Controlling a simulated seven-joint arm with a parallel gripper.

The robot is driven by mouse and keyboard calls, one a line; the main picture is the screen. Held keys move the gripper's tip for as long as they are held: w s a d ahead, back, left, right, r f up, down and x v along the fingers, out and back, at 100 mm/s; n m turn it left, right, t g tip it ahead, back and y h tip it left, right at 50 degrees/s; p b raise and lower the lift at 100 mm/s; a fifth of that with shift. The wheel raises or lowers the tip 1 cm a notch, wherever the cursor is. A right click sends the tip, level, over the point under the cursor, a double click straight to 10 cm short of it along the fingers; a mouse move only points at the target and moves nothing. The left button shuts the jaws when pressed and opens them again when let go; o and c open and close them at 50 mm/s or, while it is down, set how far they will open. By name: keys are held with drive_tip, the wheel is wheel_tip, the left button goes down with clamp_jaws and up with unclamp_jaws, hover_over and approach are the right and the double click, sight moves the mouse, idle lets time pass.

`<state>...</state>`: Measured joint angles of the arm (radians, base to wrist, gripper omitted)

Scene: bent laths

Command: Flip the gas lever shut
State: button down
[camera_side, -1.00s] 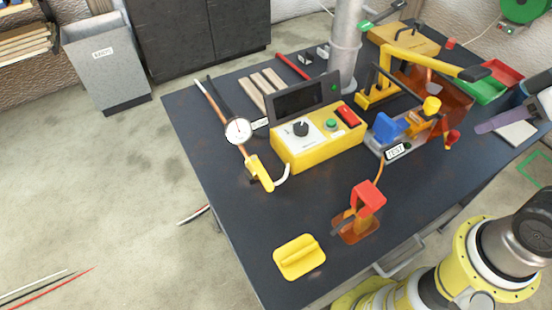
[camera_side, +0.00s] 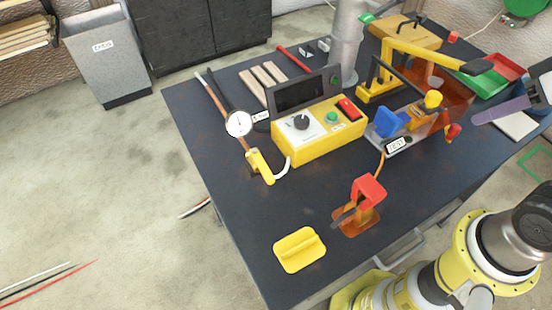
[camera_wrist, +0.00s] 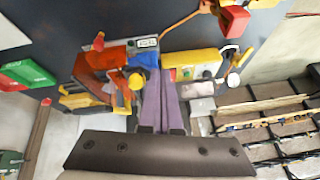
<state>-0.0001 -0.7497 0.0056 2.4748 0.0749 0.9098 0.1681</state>
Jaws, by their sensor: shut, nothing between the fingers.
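The gas lever (camera_side: 260,165) is a yellow handle at the near end of a copper pipe (camera_side: 218,98) on the dark bench. It lies roughly in line with the pipe, just below a round white gauge (camera_side: 239,123). My gripper (camera_side: 476,120) has purple fingers and is at the right edge of the side view, far from the lever, with the yellow control box between them. The fingers also show in the wrist view (camera_wrist: 160,85), shut with nothing held.
The yellow control box (camera_side: 325,143) stands right of the lever, a pale hose between them. A blue-and-yellow test fixture (camera_side: 390,123), a yellow long-handled tool (camera_side: 430,55) and a red-topped stand (camera_side: 368,190) are nearby. The bench around the yellow plate (camera_side: 299,250) is mostly clear.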

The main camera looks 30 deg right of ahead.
sight(262, 166)
drive_tip(key=w+a+m+g+y, duration=0.3)
drive_tip(key=w+a+m+y, duration=0.3)
drive_tip(key=w+a+m, duration=0.45)
drive_tip(key=w+a+f+m+g+y, duration=0.2)
drive_tip(key=w+a+f+m, duration=0.2)
drive_tip(key=w+f, duration=0.5)
drive_tip(key=shift+a+f+m, duration=0.3)
drive_tip(key=shift+f+m, duration=0.55)
drive_tip(key=shift+m, duration=0.1)
drive_tip(key=x, duration=1)
drive_tip(key=shift+s+a+f, duration=0.1)
drive_tip(key=shift+s+a, duration=0.1)
drive_tip(key=shift+w+a, duration=0.15)
drive_tip(key=shift+a, duration=1.7)
